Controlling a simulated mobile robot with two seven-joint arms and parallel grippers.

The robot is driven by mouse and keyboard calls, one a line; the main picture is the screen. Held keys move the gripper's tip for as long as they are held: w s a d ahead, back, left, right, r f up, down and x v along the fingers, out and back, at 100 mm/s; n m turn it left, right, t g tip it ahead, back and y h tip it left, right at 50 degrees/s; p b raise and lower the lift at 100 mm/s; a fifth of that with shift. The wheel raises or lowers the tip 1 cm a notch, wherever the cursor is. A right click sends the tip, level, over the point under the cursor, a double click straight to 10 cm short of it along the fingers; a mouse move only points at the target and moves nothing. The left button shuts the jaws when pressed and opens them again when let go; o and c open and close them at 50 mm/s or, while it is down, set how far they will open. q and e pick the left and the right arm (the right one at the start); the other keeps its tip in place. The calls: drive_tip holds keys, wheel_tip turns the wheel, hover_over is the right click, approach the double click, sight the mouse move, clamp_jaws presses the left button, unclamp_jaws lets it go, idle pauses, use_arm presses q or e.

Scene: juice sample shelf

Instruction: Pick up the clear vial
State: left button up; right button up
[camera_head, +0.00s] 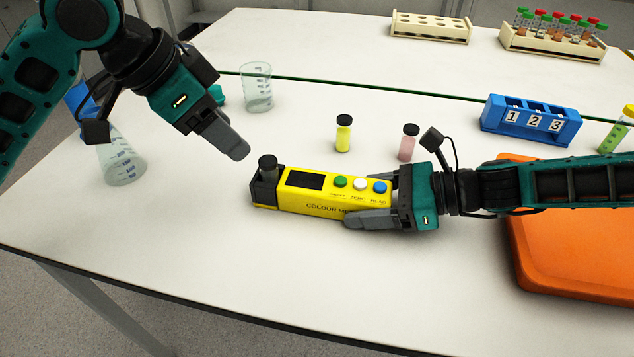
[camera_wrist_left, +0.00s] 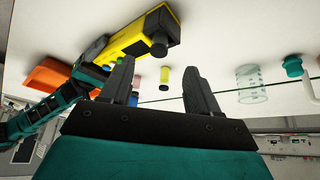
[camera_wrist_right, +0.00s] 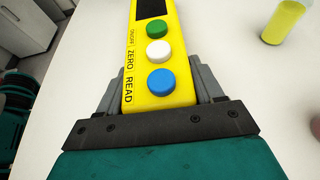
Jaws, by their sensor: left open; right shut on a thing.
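The yellow colour meter (camera_head: 325,205) is on the white table, with its screen and three buttons facing up. A dark-capped vial (camera_head: 267,163) sits in the black well at its left end. Its body is hidden, so I cannot tell whether it is clear. The cap also shows in the left wrist view (camera_wrist_left: 158,50). My left gripper (camera_head: 236,148) is open and empty, above and left of that cap, apart from it. My right gripper (camera_head: 378,203) is shut on the meter's right end, one finger on each side; the right wrist view shows the same grip (camera_wrist_right: 155,90).
A yellow vial (camera_head: 343,134) and a pink vial (camera_head: 408,145) stand behind the meter. A blue numbered rack (camera_head: 530,121) and an orange tray (camera_head: 575,250) are to the right. A beaker (camera_head: 257,88) and a flask (camera_head: 120,160) stand at left. The front table is clear.

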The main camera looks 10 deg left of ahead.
use_arm(q)
drive_tip(key=w+d+r+m+g+y, duration=0.3)
drive_tip(key=d+r+m, duration=0.1)
drive_tip(key=d+m, duration=0.15)
drive_tip(key=m+y, duration=0.1)
drive_tip(key=m, duration=0.1)
hover_over(268, 160)
drive_tip(key=f, duration=0.5)
drive_tip(key=shift+s+d+f, duration=0.15)
drive_tip(key=shift+s, duration=0.1)
drive_tip(key=shift+w+f, duration=0.15)
drive_tip(key=shift+f, duration=1.2)
drive_tip(key=shift+w+f, duration=0.1)
drive_tip(key=shift+f, duration=1.25)
drive_tip(key=shift+c, duration=0.4)
clamp_jaws()
